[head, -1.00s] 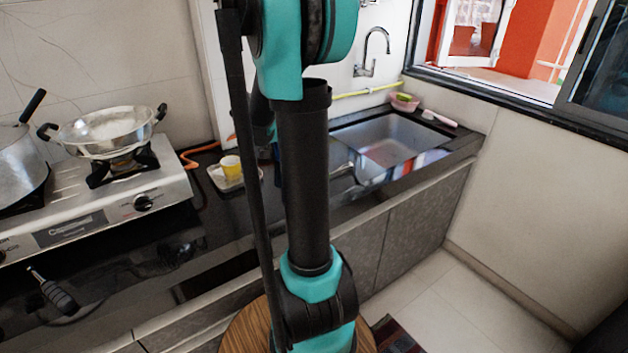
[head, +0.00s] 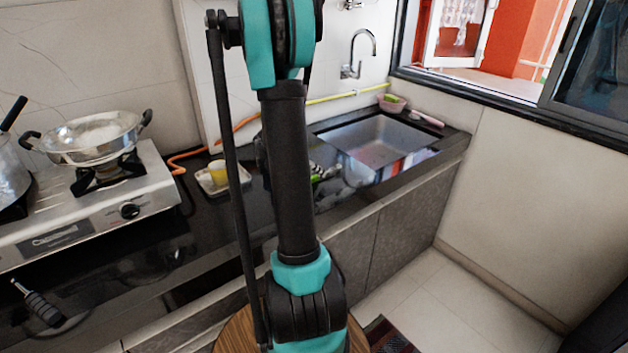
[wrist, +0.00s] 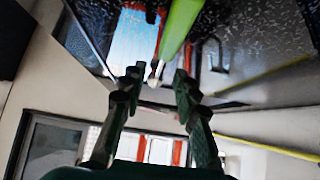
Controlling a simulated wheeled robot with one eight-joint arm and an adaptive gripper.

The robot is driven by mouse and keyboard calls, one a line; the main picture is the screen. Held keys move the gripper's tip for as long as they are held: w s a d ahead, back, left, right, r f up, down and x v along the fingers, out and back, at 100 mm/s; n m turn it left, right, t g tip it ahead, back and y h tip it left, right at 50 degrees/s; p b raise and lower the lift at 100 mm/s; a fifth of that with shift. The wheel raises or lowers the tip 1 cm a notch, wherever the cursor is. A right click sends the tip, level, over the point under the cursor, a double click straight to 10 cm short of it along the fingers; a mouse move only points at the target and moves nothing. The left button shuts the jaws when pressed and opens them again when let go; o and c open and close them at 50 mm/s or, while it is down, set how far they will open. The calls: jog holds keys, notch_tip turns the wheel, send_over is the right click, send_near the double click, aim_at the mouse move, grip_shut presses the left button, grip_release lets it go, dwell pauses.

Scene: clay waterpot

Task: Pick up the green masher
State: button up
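A long bright green handle, which looks like the green masher (wrist: 178,28), runs down from the top edge of the wrist view. Its lower end and a small pale tip come close to the space between my fingertips. Its other end is out of the frame. My gripper (wrist: 157,80) is open, its two dark fingers apart with nothing visibly clamped between them. I cannot tell the exact distance from the fingertips to the handle. In the head view my arm hides most of this area; a small green and dark patch shows just right of it, unclear.
The sink (head: 345,132) is set in the dark counter to the right of my arm. A tray (head: 238,183) with a yellow cup (head: 217,172) lies left of it. A stove (head: 150,190) carries a metal pan (head: 85,150). A yellow pipe (head: 335,97) runs along the wall.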

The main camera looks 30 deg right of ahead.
jog(key=shift+x, duration=1.65)
jog(key=shift+w, duration=0.1)
jog(key=shift+c, duration=0.6)
grip_shut()
